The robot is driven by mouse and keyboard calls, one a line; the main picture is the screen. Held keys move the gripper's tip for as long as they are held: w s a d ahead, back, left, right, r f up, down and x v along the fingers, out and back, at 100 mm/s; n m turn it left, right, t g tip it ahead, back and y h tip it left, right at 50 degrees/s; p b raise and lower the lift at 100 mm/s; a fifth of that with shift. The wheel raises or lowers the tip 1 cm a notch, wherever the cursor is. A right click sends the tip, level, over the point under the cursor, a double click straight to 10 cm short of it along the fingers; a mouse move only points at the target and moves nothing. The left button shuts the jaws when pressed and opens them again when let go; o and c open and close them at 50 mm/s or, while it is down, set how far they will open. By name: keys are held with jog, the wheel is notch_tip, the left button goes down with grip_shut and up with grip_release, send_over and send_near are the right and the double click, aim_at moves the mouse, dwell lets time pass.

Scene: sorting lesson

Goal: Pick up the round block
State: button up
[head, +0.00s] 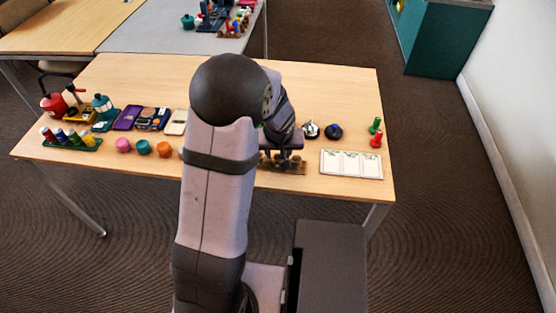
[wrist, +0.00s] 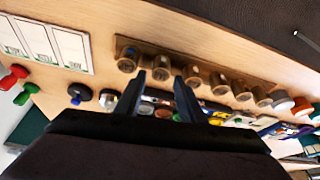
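I cannot tell for sure which thing is the round block. A row of several round brown pieces (wrist: 220,84) stands along a wooden strip in the wrist view. In the head view part of this wooden row (head: 292,168) shows at the table's front edge, partly hidden by my arm. Short round coloured pieces stand to its left in the head view: pink (head: 123,145), teal (head: 143,148) and orange (head: 164,149). My gripper (wrist: 160,80) is open, its two dark fingers apart with nothing held between them. In the head view it hangs over the table by the wooden row.
A white card with panels (head: 351,164) lies at right on the table (head: 340,90). Red (head: 376,140) and green pegs stand beyond it. Dark round items (head: 333,131) sit behind my gripper. A rack of coloured bottles (head: 72,140) is at far left. The table's back right is clear.

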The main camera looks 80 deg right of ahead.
aim_at(278, 156)
jog(key=shift+x, duration=2.35)
jog(key=c, duration=0.8)
jog(key=shift+r, duration=0.1)
